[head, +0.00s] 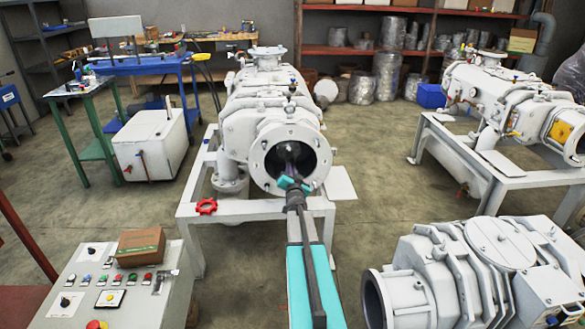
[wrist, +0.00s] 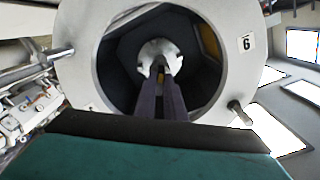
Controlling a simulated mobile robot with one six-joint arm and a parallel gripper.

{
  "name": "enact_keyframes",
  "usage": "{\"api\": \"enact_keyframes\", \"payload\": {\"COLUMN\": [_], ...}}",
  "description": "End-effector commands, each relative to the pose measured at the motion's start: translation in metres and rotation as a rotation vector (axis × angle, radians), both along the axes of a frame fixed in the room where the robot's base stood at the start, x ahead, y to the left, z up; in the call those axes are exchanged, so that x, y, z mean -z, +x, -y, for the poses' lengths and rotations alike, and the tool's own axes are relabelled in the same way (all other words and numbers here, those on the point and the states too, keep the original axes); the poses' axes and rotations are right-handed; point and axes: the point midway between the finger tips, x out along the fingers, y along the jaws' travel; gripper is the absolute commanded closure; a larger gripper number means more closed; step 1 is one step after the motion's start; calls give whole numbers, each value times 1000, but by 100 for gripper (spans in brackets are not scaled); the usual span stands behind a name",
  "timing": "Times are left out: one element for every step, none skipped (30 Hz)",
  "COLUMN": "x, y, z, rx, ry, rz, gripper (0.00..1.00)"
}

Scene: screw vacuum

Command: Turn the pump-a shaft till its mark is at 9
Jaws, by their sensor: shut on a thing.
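The pump-a body (head: 262,110) is the white machine on a stand at the centre of the head view. Its round front flange (head: 262,172) faces me, and my gripper (head: 291,165) reaches into the dark opening. In the wrist view, the flange ring (wrist: 238,75) surrounds the opening, with a "6" label (wrist: 247,43) on its right side. The pale shaft end (wrist: 150,48) sits deep inside, and the two dark fingers of my gripper (wrist: 161,68) are shut on it. I cannot make out the shaft's mark or the 9 label.
A red handwheel (head: 206,206) lies on the stand's left side. A control panel (head: 95,285) with a cardboard box (head: 140,246) stands at front left. Another white pump (head: 490,270) is close at right, beside my arm.

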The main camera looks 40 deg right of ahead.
Motion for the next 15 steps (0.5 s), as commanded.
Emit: {"api": "enact_keyframes", "payload": {"x": [1,1,1,1,1,1,1,0,0,0,0,0,0,0,0], "y": [-2,-2,-2,-2,-2,-2,-2,-2,-2,-2,-1,-1,-1,-1,-1], "z": [2,2,2,1,1,1,1,1,1,1,1,1,1,1,1], "rx": [4,4,4,4,4,4,4,4,4,4,4,4,4,5,5], "ry": [39,60,90,112,133,163,184,206,234,257,278,307,329,349,378], "rz": [28,46,70,89,107,131,149,168,192,211,229,253,271,290,314], "gripper": [100,100,100,100,100,100,100,100,100,100,100,100,100,100,100]}}
